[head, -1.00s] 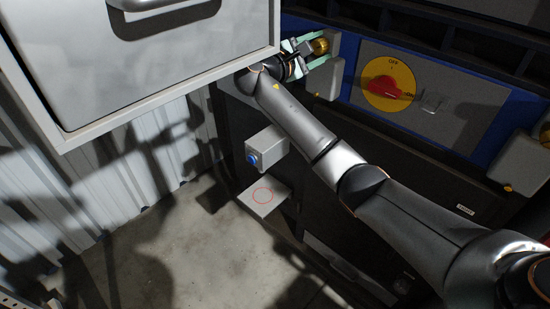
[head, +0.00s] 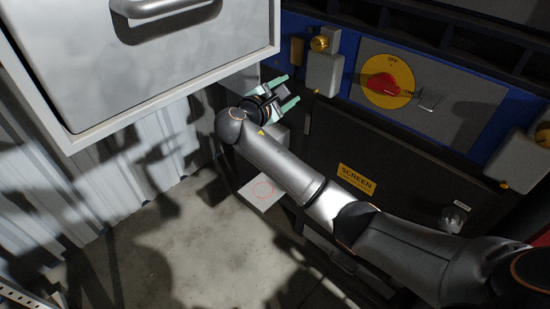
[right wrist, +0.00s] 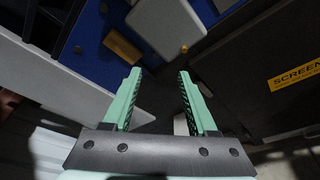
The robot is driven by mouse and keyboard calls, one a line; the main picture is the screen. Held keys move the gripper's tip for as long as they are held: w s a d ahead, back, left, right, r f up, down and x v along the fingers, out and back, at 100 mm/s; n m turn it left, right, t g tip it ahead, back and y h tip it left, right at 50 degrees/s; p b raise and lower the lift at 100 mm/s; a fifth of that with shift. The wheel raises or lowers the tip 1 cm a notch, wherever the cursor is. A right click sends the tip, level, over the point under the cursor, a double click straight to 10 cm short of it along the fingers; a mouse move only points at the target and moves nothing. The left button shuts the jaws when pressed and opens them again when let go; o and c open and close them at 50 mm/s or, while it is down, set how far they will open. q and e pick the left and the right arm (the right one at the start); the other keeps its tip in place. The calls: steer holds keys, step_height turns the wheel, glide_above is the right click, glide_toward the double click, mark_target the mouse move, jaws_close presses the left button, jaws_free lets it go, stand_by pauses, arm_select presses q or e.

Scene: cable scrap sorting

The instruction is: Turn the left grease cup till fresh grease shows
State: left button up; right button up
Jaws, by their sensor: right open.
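The left grease cup (head: 320,43) is a brass-coloured cap on top of a grey housing (head: 324,74) on the blue machine front. A small yellow spot (head: 316,92) shows at the bottom of this housing; it also shows in the right wrist view (right wrist: 184,49). My right gripper (head: 290,89) is open and empty, below and left of the cup and apart from it. In the right wrist view its green fingers (right wrist: 158,72) stand apart with nothing between them. I cannot make out grease. My left gripper is not in view.
A grey cabinet with a handle (head: 165,8) fills the upper left, close to my right wrist. A red rotary switch (head: 382,86) on a yellow disc is right of the cup. Another brass cup (head: 543,135) is at the right edge. A yellow SCREEN label (head: 357,180) marks the dark panel.

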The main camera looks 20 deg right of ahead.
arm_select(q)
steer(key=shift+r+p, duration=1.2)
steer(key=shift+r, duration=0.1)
arm_select(e)
steer(key=s+a+f+y, duration=0.2)
steer(key=f+y, duration=0.1)
steer(key=f, duration=0.5)
steer(key=s+a+f+y, duration=0.3)
steer(key=f, duration=0.6)
steer(key=shift+a+m+t+y, duration=0.15)
steer(key=shift+m+t+y, duration=0.15)
steer(key=shift+y, duration=0.1)
steer(key=shift+s+f, duration=0.1)
